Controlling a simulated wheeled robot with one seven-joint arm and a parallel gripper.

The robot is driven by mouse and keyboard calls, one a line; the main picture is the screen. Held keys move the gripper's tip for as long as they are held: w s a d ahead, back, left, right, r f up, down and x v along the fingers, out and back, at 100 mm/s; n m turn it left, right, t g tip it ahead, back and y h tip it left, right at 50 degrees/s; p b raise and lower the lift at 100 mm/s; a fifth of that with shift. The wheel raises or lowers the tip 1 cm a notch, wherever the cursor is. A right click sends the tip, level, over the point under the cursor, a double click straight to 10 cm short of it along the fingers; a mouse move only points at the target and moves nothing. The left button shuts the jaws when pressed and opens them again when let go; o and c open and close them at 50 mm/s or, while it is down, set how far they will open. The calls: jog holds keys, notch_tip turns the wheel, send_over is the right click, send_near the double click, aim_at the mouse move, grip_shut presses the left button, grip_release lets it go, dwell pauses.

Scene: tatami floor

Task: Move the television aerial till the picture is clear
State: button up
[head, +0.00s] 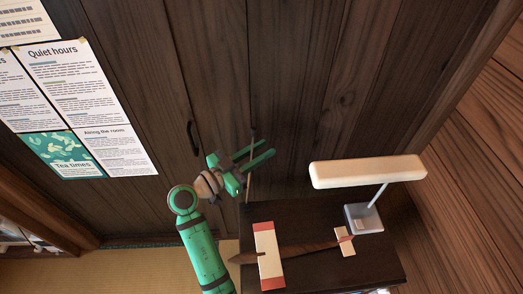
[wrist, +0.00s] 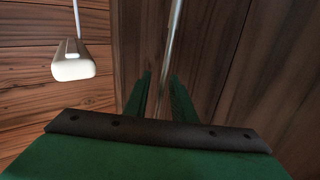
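The aerial is a thin grey rod (head: 250,178), nearly upright at the back left of a dark wooden top. My green gripper (head: 269,147) is beside it at its upper part, with two fingers spread apart. In the wrist view the rod (wrist: 173,42) runs down between the two fingertips (wrist: 161,76). It looks nearer the right finger; I cannot tell whether it touches. The gripper is open. The rod's lower end is hard to make out.
The dark top (head: 325,214) carries a desk lamp (head: 368,171) at the right. A plank wall (head: 300,75) stands close behind, with posters (head: 65,80) at the left.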

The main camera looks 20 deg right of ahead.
jog(key=shift+d, duration=0.1)
grip_shut()
dwell(1.4)
